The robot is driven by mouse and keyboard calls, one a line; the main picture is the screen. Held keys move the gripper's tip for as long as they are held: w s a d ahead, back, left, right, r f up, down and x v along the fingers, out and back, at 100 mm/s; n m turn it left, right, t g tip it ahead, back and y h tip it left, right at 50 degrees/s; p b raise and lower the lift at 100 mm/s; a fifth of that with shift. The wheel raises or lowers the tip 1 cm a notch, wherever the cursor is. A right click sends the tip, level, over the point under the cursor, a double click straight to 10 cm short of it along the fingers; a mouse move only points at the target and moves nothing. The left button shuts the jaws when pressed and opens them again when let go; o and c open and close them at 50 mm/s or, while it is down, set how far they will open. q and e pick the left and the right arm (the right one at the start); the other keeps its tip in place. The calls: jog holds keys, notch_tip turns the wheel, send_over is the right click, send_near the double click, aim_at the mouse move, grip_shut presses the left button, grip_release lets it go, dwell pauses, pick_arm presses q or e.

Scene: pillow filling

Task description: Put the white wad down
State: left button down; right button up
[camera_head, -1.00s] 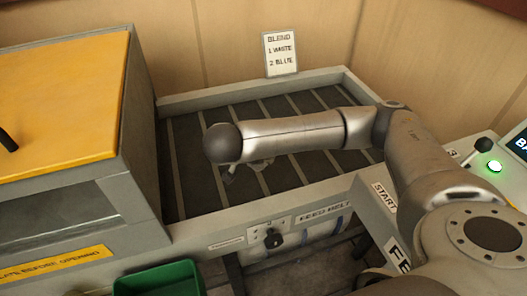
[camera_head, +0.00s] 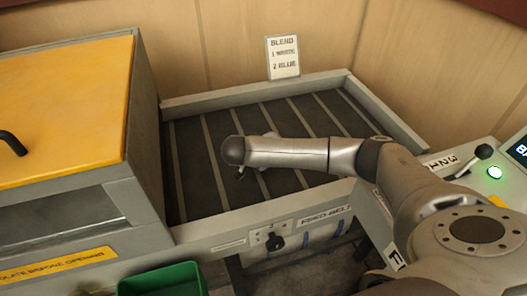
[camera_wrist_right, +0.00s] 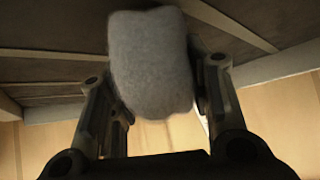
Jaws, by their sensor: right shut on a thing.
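The white wad (camera_wrist_right: 152,62) shows in the wrist view as a pale grey, fuzzy rounded block between the two fingers of my right gripper (camera_wrist_right: 155,75). The gripper is shut on it. In the head view my right gripper (camera_head: 241,173) is mostly hidden under my wrist, over the dark slatted feed belt (camera_head: 205,185). The wad cannot be made out there. Dark belt slats (camera_wrist_right: 50,65) show behind the wad in the wrist view; I cannot tell whether it touches them. My left gripper is not in view.
A raised grey rim (camera_head: 255,92) surrounds the belt. A machine with a yellow lid (camera_head: 70,95) stands at the left, a green bin (camera_head: 162,280) in front. A "BLEND 1 WHITE 2 BLUE" sign (camera_head: 282,57) is behind.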

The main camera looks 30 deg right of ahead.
jog(key=shift+f, duration=0.25)
jog(key=shift+f+b, duration=0.65)
jog(key=o, duration=1.1)
jog(key=shift+r, duration=0.1)
jog(key=shift+r+p, duration=0.8)
jog(key=b+v, duration=0.2)
jog(key=v, duration=0.9)
jog(key=shift+s+a, duration=0.3)
